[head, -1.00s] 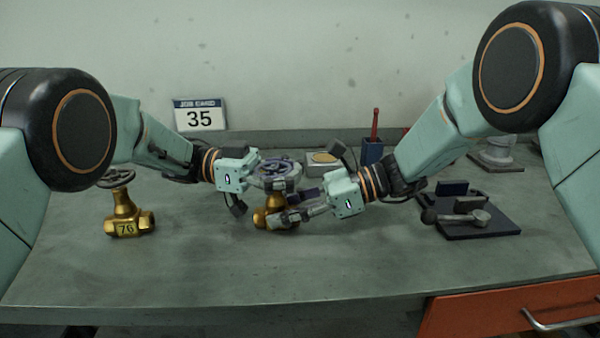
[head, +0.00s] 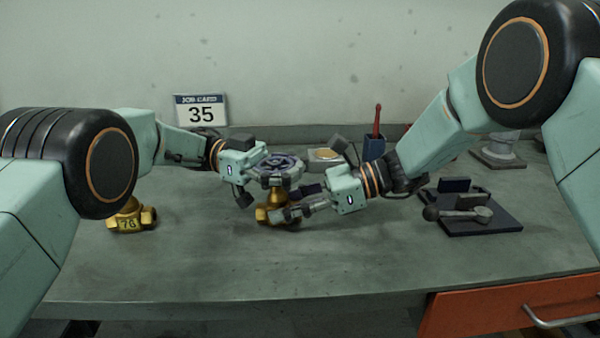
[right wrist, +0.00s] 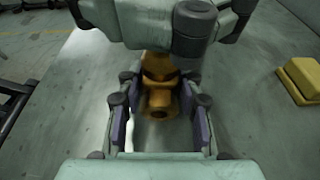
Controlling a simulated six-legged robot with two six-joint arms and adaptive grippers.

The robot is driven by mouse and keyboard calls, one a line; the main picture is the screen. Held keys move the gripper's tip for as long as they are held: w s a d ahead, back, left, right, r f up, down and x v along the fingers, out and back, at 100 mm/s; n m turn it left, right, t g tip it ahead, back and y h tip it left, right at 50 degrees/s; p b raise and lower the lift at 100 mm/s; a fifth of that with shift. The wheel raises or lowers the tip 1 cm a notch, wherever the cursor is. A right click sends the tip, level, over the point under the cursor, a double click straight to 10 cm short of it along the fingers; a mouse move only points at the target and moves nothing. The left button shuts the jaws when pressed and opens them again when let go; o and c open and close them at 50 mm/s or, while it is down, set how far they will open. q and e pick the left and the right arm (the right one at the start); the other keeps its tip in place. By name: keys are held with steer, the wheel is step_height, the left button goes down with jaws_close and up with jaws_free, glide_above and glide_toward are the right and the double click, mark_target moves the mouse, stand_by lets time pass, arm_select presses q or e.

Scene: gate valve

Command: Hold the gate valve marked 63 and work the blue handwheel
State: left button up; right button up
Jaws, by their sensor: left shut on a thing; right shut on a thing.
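A brass gate valve (head: 262,214) stands upright mid-bench, with a blue handwheel (head: 286,161) on top. No number on it can be read. My left gripper (head: 274,174) is shut on the handwheel, at its near side. My right gripper (head: 284,213) is shut on the valve body from the right and hides part of it. In the right wrist view the brass body (right wrist: 160,97) sits between the two fingers of my right gripper (right wrist: 160,122), and my left gripper's grey parts cover the top of the valve.
Another brass valve (head: 130,218), marked 76 or 78, stands at left, partly behind my left arm. A job card (head: 201,112) reads 35. A dark tray (head: 480,229) with a metal tool lies at right; a blue holder (head: 374,147) stands behind. The front bench is clear.

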arm_select(q)
steer(key=o, duration=1.3)
arm_select(e)
steer(key=shift+s, duration=0.1)
arm_select(q)
step_height(320, 180, up, 10)
arm_select(e)
steer(key=o, duration=0.9)
steer(key=shift+o, duration=0.2)
